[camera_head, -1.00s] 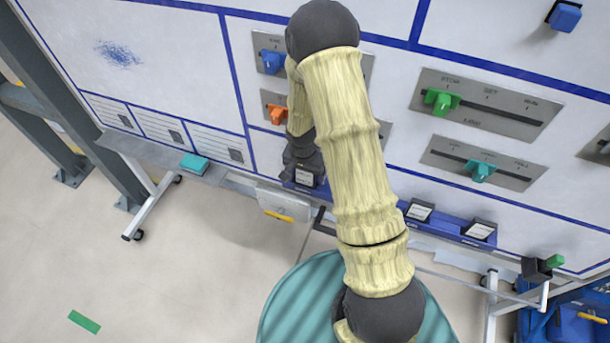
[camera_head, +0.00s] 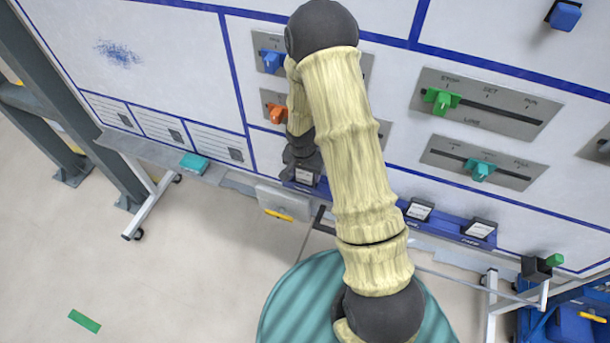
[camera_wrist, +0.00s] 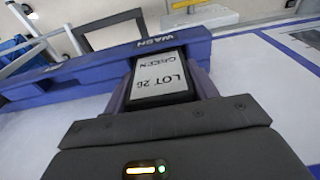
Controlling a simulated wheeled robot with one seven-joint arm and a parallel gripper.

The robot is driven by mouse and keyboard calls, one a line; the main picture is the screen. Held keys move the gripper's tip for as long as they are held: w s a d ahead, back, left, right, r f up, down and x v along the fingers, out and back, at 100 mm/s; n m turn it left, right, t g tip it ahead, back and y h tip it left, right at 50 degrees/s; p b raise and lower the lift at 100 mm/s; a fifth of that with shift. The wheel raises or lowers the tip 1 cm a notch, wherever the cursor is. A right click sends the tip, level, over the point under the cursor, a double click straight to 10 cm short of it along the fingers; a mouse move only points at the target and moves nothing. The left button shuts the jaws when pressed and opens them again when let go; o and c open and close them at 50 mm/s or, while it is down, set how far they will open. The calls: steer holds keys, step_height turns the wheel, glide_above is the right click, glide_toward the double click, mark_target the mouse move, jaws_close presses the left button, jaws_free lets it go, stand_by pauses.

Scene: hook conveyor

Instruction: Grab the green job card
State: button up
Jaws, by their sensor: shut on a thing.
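The green job card (camera_wrist: 160,80) is a white-faced card in a dark frame, printed "LOT 26 GREEN". In the wrist view my gripper (camera_wrist: 162,72) is shut on it, with one finger along each side. The card is at the blue rail (camera_wrist: 90,72) marked "WASH"; I cannot tell whether its lower end still sits in the slot. In the head view the card (camera_head: 305,177) shows at the rail just below my gripper (camera_head: 302,164), and my arm hides part of that area.
Two similar cards stand farther right on the rail, a nearer one (camera_head: 419,210) and a farther one (camera_head: 479,229). An orange slider (camera_head: 277,113) and a blue slider (camera_head: 271,61) are on the board close beside my arm. Open floor lies at lower left.

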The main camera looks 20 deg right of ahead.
steer(key=shift+r+b, duration=0.15)
steer(key=shift+b, duration=0.2)
steer(key=shift+s+a+r+b, duration=0.1)
steer(key=shift+r+b, duration=0.05)
steer(key=shift+b, duration=0.15)
step_height(320, 180, up, 7)
steer(key=shift+f+b, duration=0.2)
steer(key=shift+b, duration=0.55)
steer(key=s+a+b, duration=0.7)
steer(key=s+a, duration=0.4)
steer(key=s, duration=0.5)
steer(key=shift+a+b, duration=0.3)
steer(key=shift+f, duration=0.1)
